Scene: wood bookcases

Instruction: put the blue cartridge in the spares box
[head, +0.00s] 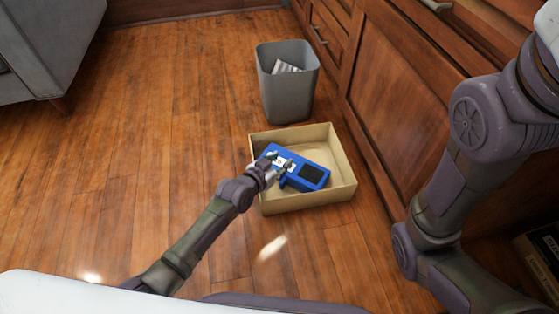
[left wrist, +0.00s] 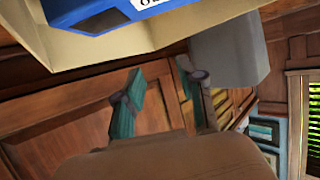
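The blue cartridge (head: 299,180), with a dark panel and a white label, shows inside the open tan cardboard box (head: 312,197) on the floor. I cannot tell whether it lies fully flat. My left gripper (head: 278,164) is at the box's left side, by the cartridge's labelled end. In the left wrist view the left gripper's fingers (left wrist: 160,92) are spread with nothing between them. The cartridge (left wrist: 95,18) and the box wall (left wrist: 160,33) fill the top of that view, apart from the fingers. My right arm is at the right of the head view; its gripper is out of frame.
A grey bin (head: 287,88) with striped paper in it stands just behind the box. Wooden cabinets (head: 400,90) run along the right. A grey sofa (head: 50,45) is at the far left. The wooden floor left of the box is clear.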

